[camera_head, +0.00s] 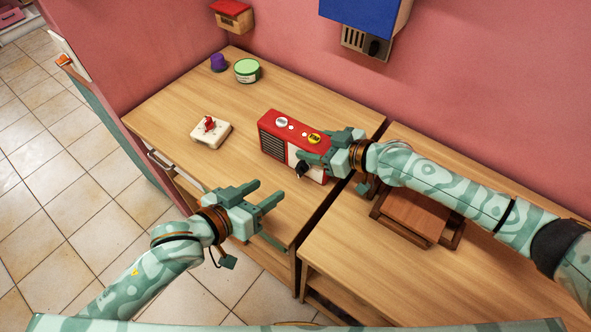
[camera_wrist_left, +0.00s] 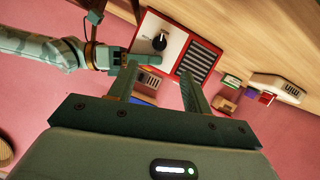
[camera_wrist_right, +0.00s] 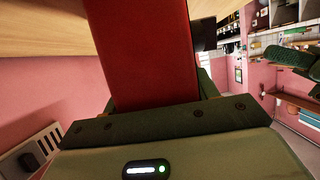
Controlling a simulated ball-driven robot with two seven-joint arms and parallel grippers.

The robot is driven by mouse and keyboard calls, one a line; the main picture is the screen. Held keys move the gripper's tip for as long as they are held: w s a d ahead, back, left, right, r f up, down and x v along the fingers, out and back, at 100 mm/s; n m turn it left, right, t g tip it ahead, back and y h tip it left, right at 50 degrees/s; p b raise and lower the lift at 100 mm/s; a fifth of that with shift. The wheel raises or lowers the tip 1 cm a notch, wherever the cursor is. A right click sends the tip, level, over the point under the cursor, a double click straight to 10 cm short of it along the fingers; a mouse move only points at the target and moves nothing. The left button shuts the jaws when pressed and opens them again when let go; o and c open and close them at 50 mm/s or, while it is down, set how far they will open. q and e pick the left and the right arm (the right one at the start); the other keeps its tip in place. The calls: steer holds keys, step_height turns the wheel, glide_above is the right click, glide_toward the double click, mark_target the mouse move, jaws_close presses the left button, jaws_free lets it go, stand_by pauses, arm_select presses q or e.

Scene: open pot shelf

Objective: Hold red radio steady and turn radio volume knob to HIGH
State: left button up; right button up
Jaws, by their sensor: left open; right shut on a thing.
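The red radio (camera_head: 285,118) stands on the wooden table; its front has a dark speaker grille and a white panel with a black volume knob (camera_head: 301,170). The knob also shows in the left wrist view (camera_wrist_left: 160,42); its setting and any HIGH mark are too small to read. My right gripper (camera_head: 322,147) is shut on the radio's right end, and the red body (camera_wrist_right: 145,50) fills the jaws in the right wrist view. My left gripper (camera_head: 271,190) is open and empty, in front of the radio, apart from the knob and pointing towards the radio's side of the table.
A white box with a red knob (camera_head: 210,130) lies left of the radio. A brown stool-like piece (camera_head: 415,215) is under my right arm. The table's front left is clear.

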mark_target(297, 171)
arm_select(q)
steer(key=x, duration=1.1)
steer(key=shift+w+d, duration=0.15)
